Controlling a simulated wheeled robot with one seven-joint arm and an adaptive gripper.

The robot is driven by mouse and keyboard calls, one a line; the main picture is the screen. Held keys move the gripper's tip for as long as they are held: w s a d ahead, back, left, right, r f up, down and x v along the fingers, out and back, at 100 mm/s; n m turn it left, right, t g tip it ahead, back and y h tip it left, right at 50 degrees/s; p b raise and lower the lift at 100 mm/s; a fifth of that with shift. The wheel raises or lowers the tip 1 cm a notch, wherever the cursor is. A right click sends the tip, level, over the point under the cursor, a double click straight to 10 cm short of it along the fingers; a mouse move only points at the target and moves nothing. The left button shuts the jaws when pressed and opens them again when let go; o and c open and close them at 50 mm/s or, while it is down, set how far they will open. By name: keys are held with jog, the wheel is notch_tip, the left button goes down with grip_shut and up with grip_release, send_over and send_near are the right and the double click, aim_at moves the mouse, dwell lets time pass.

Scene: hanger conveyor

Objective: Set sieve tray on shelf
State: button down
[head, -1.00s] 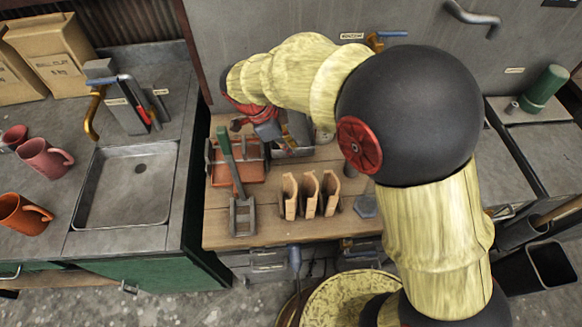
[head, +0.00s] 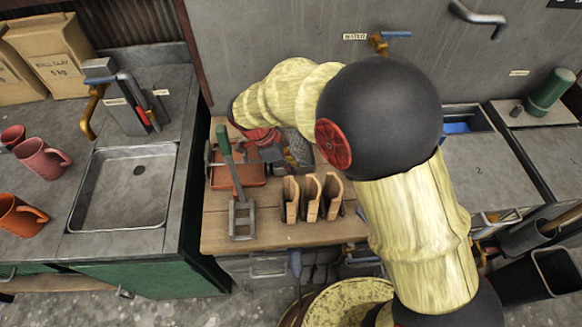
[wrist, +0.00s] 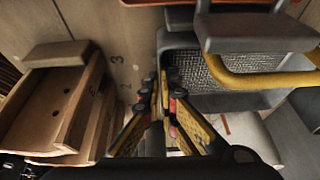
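The sieve tray, a grey frame with wire mesh, stands at the back of the wooden bench in the head view (head: 299,148), partly covered by my arm. In the wrist view the sieve tray (wrist: 205,70) lies just right of and beyond my fingertips. My gripper (wrist: 160,82) points at the tray's left end; its two fingers are close together with a narrow gap. I cannot tell whether they grip the tray's wall. In the head view my gripper (head: 268,147) is partly hidden beside the tray. I cannot make out the shelf.
Wooden holders (head: 312,198) stand at the bench front and show left in the wrist view (wrist: 60,100). A yellow bar handle (wrist: 265,78) crosses near the tray. A sink (head: 125,188) is left.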

jog(key=c, duration=2.1)
grip_release()
jog(key=shift+o, duration=0.3)
jog(key=p+v, duration=0.3)
jog(key=v, duration=0.9)
jog(key=shift+p, duration=0.35)
